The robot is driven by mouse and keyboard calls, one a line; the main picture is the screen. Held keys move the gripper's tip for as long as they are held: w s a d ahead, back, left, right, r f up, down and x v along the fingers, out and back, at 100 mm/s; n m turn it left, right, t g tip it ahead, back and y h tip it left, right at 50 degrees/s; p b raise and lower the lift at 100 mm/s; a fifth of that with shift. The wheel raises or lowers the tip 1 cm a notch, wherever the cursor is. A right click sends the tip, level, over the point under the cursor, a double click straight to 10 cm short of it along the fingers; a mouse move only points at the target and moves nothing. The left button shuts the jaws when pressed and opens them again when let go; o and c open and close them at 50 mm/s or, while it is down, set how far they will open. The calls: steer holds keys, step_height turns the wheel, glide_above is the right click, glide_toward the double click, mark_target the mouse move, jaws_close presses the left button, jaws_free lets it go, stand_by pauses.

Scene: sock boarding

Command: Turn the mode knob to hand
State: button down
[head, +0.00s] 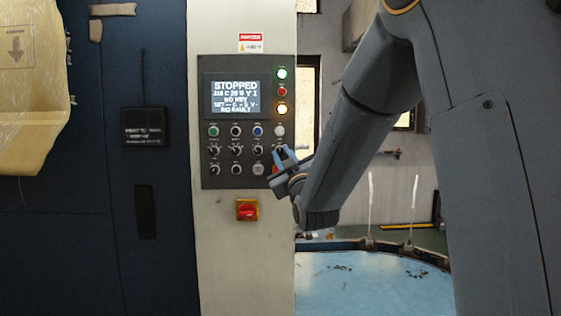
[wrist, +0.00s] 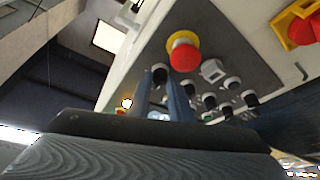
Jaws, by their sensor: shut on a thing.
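The control panel (head: 223,179) is a dark plate on a pale column, with rows of small black knobs and coloured buttons. The fingers stand either side of this knob in the wrist view. The fingers mostly hide it in the head view. Its label and pointer direction are too small or hidden to read, so I cannot tell its setting.
A red mushroom button (wrist: 184,53) sits close beside my fingers in the wrist view. A red switch on a yellow plate (head: 247,210) is below the panel. Lit lamps (head: 282,109) run up the panel's right side. A blue round table (head: 370,285) lies lower right.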

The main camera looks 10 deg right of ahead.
steer(key=n+y+b, duration=0.1)
steer(key=n, duration=0.1)
steer(key=n+g+b, duration=0.1)
steer(key=n, duration=0.1)
steer(key=shift+d+y, duration=0.15)
steer(key=shift+y, duration=0.25)
steer(key=shift+r+n+g+y+b, duration=0.15)
steer(key=shift+n+g+b, duration=0.25)
steer(key=shift+n, duration=0.65)
steer(key=shift+r+n+g+y+b, duration=0.1)
steer(key=shift+n+g+y+b, duration=0.25)
steer(key=shift+n, duration=0.7)
steer(key=c, duration=1.6)
jaws_free()
steer(key=shift+s, duration=0.1)
